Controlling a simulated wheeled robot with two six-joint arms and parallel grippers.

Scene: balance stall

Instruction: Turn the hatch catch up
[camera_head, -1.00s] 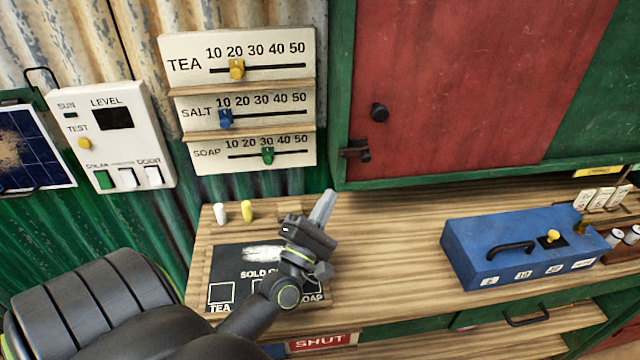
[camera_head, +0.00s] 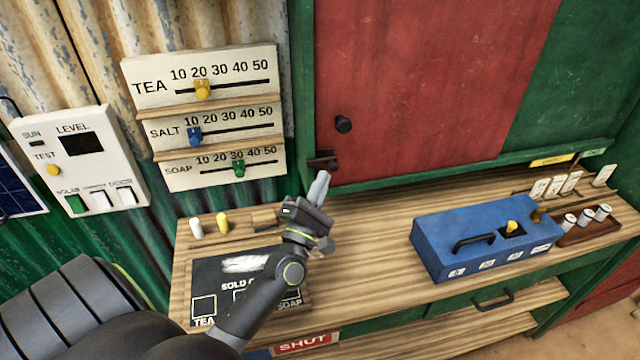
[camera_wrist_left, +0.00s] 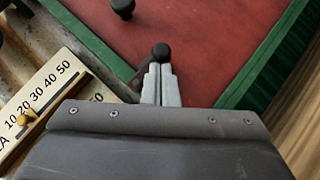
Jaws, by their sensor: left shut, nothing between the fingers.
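The hatch (camera_head: 430,80) is a red panel in a green frame with a round dark knob (camera_head: 344,124). The dark hatch catch (camera_head: 322,160) sits at its lower left corner, and its bar lies roughly level. My left gripper (camera_head: 319,187) is shut and empty, with its tips just below the catch in the head view. In the left wrist view the closed fingertips (camera_wrist_left: 160,72) point at the catch's dark round end (camera_wrist_left: 161,51) and partly cover the catch. I cannot tell whether they touch it. My right gripper is not in view.
A price board (camera_head: 205,115) with sliders and a white switch panel (camera_head: 80,160) are on the left wall. On the wooden counter (camera_head: 365,235) are a blue box (camera_head: 480,240), chalks and a slate (camera_head: 225,265). The counter between slate and box is clear.

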